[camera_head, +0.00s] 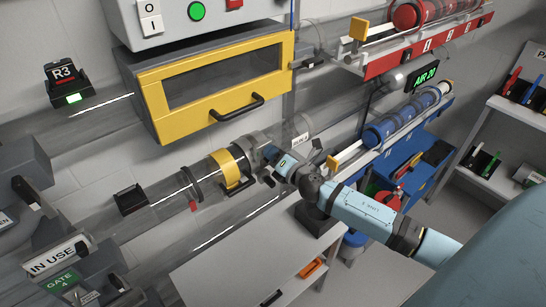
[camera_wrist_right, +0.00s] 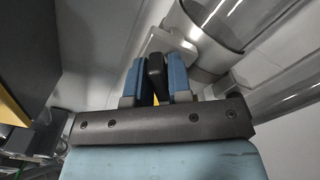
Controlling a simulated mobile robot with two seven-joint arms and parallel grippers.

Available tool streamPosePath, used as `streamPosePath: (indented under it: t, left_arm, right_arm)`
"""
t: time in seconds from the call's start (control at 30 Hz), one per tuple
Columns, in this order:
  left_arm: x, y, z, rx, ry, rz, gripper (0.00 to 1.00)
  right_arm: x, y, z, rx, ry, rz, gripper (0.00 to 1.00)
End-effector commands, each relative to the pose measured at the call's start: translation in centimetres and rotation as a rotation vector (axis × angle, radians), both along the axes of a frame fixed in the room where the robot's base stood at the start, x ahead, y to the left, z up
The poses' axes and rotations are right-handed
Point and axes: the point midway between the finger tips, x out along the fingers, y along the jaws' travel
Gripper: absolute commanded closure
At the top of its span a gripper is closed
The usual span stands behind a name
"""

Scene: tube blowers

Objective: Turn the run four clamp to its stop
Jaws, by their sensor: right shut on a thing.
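The run four clamp shows in the head view as a grey metal collar (camera_head: 261,141) around the clear tube, just right of a yellow band. In the wrist view the metal collar (camera_wrist_right: 205,45) wraps the tube, and a dark lever (camera_wrist_right: 156,68) stands beside it. My right gripper (camera_head: 268,160) is at the tube by the collar in the head view. In the wrist view its blue fingers (camera_wrist_right: 157,80) are shut on the dark lever, one on each side. The fingers and arm partly hide the clamp in the head view. My left gripper is not in view.
The yellow-framed box (camera_head: 215,80) with a black handle hangs above the tube. A blue rack (camera_head: 405,120) is at the right, and a white table (camera_head: 235,262) stands below. A green "GATE 4" sign (camera_head: 62,285) with "IN USE" is at lower left.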

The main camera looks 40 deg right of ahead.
Motion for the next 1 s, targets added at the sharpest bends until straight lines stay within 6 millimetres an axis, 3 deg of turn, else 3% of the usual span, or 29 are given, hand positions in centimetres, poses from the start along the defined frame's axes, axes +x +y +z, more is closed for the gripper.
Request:
streamPosePath:
  t: [0.5, 1.0]
  left_arm:
    - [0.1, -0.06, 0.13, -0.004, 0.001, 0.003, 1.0]
    - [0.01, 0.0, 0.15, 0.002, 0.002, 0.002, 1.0]
  right_arm:
    - [0.02, -0.12, -0.12, 0.457, 0.035, -0.001, 1.0]
    - [0.03, -0.15, -0.26, 0.661, 0.051, -0.001, 1.0]
